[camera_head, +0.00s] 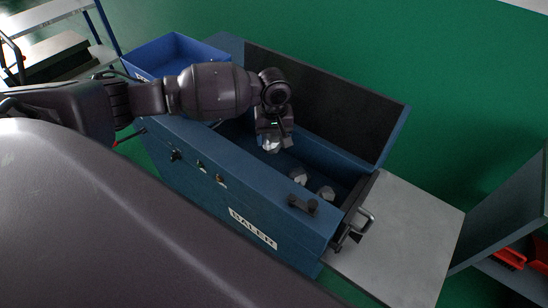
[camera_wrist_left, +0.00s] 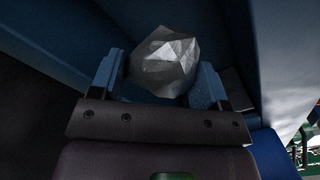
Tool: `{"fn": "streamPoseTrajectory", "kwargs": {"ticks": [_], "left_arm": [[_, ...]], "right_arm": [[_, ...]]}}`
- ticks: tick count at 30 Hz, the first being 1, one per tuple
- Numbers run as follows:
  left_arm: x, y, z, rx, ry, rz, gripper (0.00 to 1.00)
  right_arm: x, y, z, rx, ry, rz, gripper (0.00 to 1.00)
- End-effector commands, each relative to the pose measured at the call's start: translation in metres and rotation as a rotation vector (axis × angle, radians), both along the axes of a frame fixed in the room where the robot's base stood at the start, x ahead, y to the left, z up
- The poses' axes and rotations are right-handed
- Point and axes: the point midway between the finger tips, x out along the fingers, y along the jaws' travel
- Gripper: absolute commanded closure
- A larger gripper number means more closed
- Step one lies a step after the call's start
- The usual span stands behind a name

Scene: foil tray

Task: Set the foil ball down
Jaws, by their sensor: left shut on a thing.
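My left gripper (camera_head: 272,146) reaches down into the open chamber of the blue baler (camera_head: 192,181). It is shut on a crumpled silver foil ball (camera_wrist_left: 163,63), which sits between the two blue-grey fingers in the left wrist view. In the head view the held foil ball (camera_head: 271,144) shows below the gripper, above the chamber floor. Two more foil balls lie on the chamber floor to the right, one nearer the gripper (camera_head: 299,175) and one farther right (camera_head: 326,193). Whether the held ball touches the floor cannot be told. My right gripper is not in view.
The baler's raised dark lid (camera_head: 325,100) stands behind the chamber. A blue bin (camera_head: 177,52) is at the back left. A shelf with red bins (camera_head: 508,258) is far right.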

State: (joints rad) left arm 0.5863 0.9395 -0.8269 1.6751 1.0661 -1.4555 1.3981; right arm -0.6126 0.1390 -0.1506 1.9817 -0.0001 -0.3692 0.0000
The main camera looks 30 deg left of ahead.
Motion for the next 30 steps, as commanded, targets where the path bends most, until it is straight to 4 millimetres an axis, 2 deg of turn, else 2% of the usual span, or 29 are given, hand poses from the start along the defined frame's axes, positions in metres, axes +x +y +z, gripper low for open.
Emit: {"fn": "streamPoseTrajectory", "kwargs": {"ticks": [1,6,14,21,30], "left_arm": [[-0.001,-0.001,-0.013,0.000,0.004,0.000,0.55],[0.000,0.000,-0.038,0.001,0.001,-0.001,0.55],[0.000,-0.001,-0.052,-0.001,0.001,-0.001,0.55],[0.000,-0.001,-0.084,-0.001,0.002,-0.001,0.55],[0.000,0.000,-0.089,0.000,0.000,-0.002,0.55]], "right_arm": [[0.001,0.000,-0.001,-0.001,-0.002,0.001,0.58],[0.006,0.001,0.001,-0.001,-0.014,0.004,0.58],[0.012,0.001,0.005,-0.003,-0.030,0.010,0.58],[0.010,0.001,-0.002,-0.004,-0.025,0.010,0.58],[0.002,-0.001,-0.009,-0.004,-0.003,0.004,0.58]]}}
